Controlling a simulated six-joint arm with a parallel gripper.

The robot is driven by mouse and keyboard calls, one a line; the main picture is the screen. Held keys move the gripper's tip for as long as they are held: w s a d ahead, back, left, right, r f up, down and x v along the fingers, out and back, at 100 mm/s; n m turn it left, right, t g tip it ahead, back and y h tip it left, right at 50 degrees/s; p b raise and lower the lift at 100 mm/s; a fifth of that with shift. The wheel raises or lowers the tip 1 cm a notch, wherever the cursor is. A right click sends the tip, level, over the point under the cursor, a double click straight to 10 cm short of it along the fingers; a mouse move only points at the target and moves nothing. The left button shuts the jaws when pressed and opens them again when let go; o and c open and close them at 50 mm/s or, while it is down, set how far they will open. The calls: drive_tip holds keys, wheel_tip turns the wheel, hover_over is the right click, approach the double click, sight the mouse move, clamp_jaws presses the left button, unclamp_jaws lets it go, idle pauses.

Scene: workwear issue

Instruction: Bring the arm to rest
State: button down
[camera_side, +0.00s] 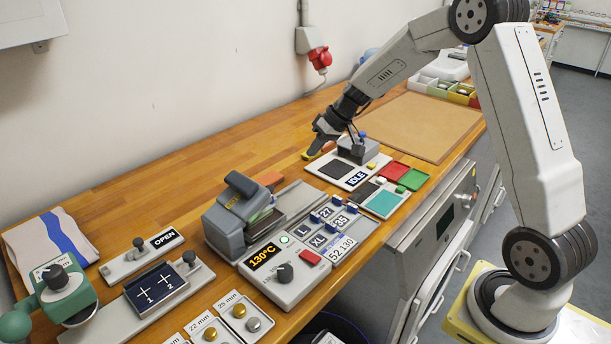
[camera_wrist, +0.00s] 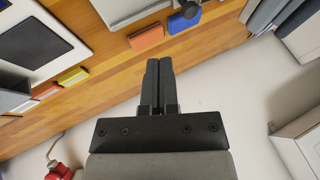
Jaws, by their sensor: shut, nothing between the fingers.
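My gripper (camera_wrist: 160,75) is shut, with its two dark fingers together and nothing between them. I cannot tell the exact height of the fingertips above the wooden bench (camera_side: 190,165).
A grey press (camera_side: 237,215) with a 130°C control box (camera_side: 290,283) stands mid-bench. An OPEN panel (camera_side: 141,258) and a folded striped cloth (camera_side: 50,243) lie left. A red plug (camera_side: 320,58) hangs on the wall. A brown board (camera_side: 415,125) lies bare at the right.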

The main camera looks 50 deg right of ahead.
drive_tip(key=s+a+f+g+h, duration=0.1)
drive_tip(key=s+a, duration=0.4)
drive_tip(key=s, duration=0.6)
drive_tip(key=s+a+f+g+h, duration=0.1)
drive_tip(key=s+a+f+h, duration=0.1)
drive_tip(key=s+a, duration=0.4)
drive_tip(key=s+h, duration=0.1)
drive_tip(key=s, duration=0.4)
drive_tip(key=shift+s+a+n, duration=0.25)
drive_tip(key=shift+n, duration=0.15)
